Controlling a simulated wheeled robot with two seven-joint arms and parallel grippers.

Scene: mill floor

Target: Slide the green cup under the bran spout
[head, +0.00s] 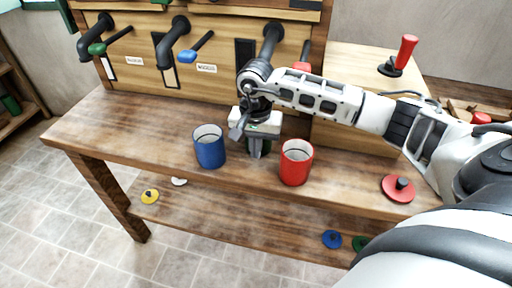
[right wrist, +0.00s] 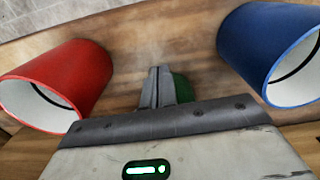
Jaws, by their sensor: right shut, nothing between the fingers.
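My right gripper (head: 257,150) is shut and empty, pointing down over the table between the blue cup (head: 209,146) and the red cup (head: 296,162). In the right wrist view its closed fingers (right wrist: 158,88) stand against a green surface (right wrist: 183,88), which looks like part of the green cup. The rest of it is hidden behind the gripper; I cannot tell whether they touch. Three black spouts come out of the wooden panel: left (head: 95,42), middle (head: 171,42) and right (head: 271,42). Their labels are too small to read. My left gripper is out of view.
The blue cup (right wrist: 272,50) and red cup (right wrist: 62,82) stand close on either side of the fingers. A red lid (head: 398,189) lies at the table's right. Several lids, one yellow (head: 150,196), lie on the lower shelf. The table's left part is clear.

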